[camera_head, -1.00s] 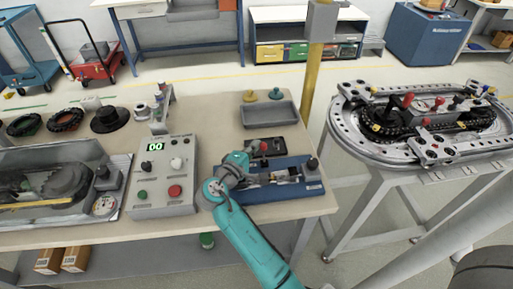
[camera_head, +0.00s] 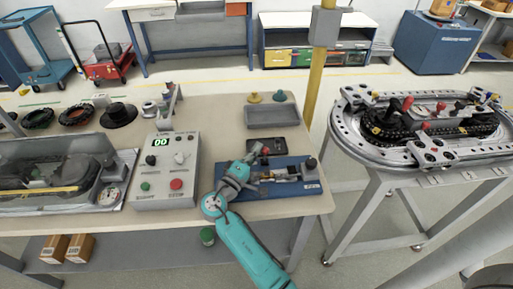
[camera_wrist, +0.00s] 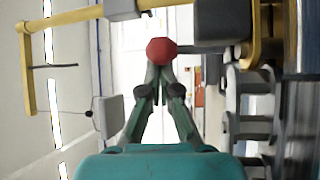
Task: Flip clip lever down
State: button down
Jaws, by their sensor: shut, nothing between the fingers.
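A blue fixture (camera_head: 300,187) with metal parts lies near the right end of the table in the head view. A dark lever or handle with a black knob (camera_head: 310,163) stands at its right end. A small red knob (camera_head: 265,151) shows just behind the fixture. My gripper (camera_head: 256,157) is at the left rear of the fixture, small in this view. In the wrist view my gripper (camera_wrist: 159,70) has its fingertips together at a red ball knob (camera_wrist: 161,51). The ball is just past the tips, not between them. I cannot tell which part is the clip lever.
A control box (camera_head: 167,170) with a green display stands left of my arm. A grey tray (camera_head: 272,116) lies behind the fixture, near a yellow post (camera_head: 316,75). The oval ring track (camera_head: 430,130) stands on a separate frame at right, beyond a gap.

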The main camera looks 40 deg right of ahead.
jog(key=shift+s+a, duration=0.1)
jog(key=v, duration=1.2)
dwell(0.5)
